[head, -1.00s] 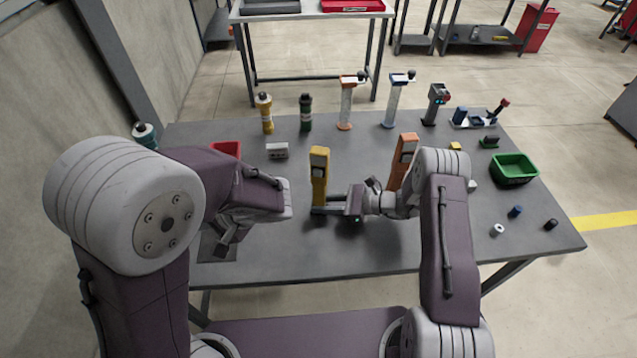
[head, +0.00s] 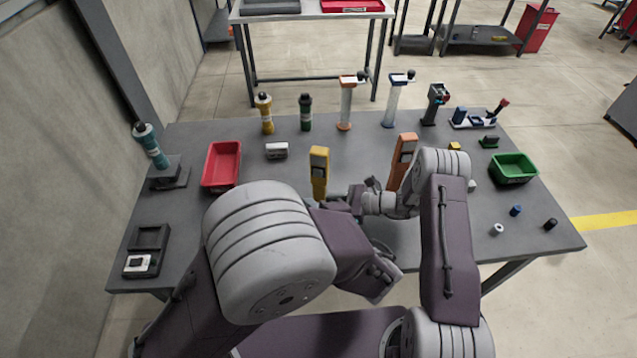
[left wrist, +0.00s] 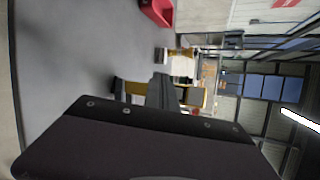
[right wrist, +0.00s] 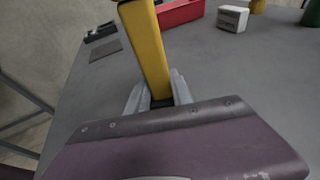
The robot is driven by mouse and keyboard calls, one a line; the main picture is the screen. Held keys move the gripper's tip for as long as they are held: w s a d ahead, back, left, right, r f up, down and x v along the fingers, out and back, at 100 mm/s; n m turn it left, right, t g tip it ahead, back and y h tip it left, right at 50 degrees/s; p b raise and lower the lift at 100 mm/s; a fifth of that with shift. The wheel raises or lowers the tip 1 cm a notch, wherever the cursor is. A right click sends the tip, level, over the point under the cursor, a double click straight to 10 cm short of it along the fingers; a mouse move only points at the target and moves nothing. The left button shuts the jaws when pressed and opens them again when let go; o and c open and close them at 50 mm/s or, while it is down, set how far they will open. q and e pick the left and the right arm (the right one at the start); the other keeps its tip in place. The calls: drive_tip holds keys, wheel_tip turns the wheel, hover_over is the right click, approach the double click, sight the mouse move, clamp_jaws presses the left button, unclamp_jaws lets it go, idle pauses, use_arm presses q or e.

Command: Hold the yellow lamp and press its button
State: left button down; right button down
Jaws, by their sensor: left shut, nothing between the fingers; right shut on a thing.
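An orange device (head: 402,155) stands right of the lamp, close to my right arm. A red bin (head: 221,165) and a small white box (head: 276,150) are to the left. Bottles and tall stands line the back. A green bin (head: 513,168) is at the right.

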sight(318, 183)
use_arm(q)
drive_tip(key=w+d, duration=0.1)
drive_tip(key=w, duration=0.5)
drive_tip(key=shift+d, duration=0.4)
drive_tip(key=shift+w, duration=0.1)
idle(1.4)
drive_tip(key=shift+w+d, duration=0.1)
drive_tip(key=shift+w, duration=0.2)
drive_tip(key=shift+w+d, duration=0.1)
drive_tip(key=shift+w, duration=0.2)
idle(0.5)
drive_tip(key=shift+s, duration=0.15)
drive_tip(key=shift+s+a, duration=0.25)
drive_tip(key=shift+s, duration=0.35)
drive_tip(key=shift+s, duration=0.1)
drive_tip(key=s, duration=0.1)
drive_tip(key=s+a, duration=0.1)
drive_tip(key=s, duration=0.3)
drive_tip(key=shift+s+a, duration=0.25)
drive_tip(key=shift+a, duration=0.15)
